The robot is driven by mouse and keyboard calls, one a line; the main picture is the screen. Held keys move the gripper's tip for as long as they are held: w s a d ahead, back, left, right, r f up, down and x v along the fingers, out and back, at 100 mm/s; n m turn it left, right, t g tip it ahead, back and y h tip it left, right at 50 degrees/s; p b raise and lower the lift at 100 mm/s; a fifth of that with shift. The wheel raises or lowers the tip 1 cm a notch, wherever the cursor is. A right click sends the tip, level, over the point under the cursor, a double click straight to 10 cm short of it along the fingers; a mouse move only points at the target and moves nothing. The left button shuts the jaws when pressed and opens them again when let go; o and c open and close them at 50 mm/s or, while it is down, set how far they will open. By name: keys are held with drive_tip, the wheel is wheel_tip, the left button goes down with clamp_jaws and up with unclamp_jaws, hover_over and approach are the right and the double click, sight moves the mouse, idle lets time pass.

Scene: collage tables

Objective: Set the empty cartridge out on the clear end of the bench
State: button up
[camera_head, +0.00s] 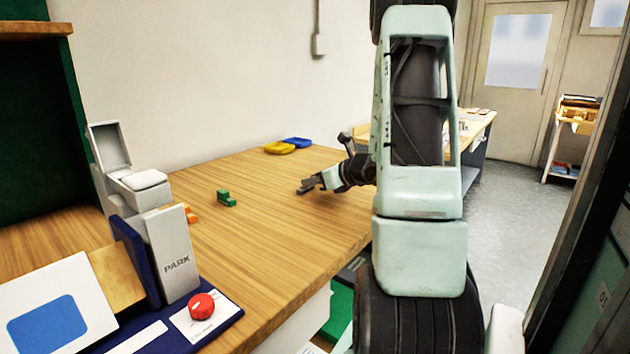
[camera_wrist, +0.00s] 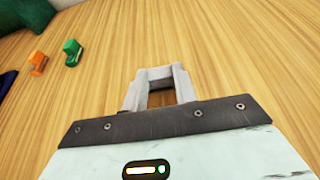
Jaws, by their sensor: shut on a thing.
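My gripper (camera_head: 308,185) reaches in from the right over the wooden bench, low above its top. In the wrist view my gripper (camera_wrist: 158,76) is shut on a small grey piece spanning its pale fingertips. I take this piece for the empty cartridge; its details are too small to tell, and my fingers hide part of it. I cannot tell whether it touches the wood. The bench (camera_head: 275,225) has bare wood around my gripper.
A green block (camera_head: 226,199) and an orange piece (camera_head: 191,214) lie left of my gripper. A grey PARK stand (camera_head: 172,255) and a red knob (camera_head: 201,306) are at front left. Yellow (camera_head: 279,148) and blue (camera_head: 297,143) trays sit at the back.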

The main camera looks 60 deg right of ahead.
drive_tip(key=shift+f, duration=0.2)
drive_tip(key=o, duration=1)
drive_tip(key=shift+r, duration=0.1)
drive_tip(key=shift+c, duration=0.2)
drive_tip(key=shift+r, duration=0.1)
drive_tip(key=shift+s+r, duration=0.15)
drive_tip(key=shift+s, duration=0.05)
drive_tip(key=v, duration=1.1)
drive_tip(key=shift+s+r, duration=0.1)
drive_tip(key=shift+s, duration=0.1)
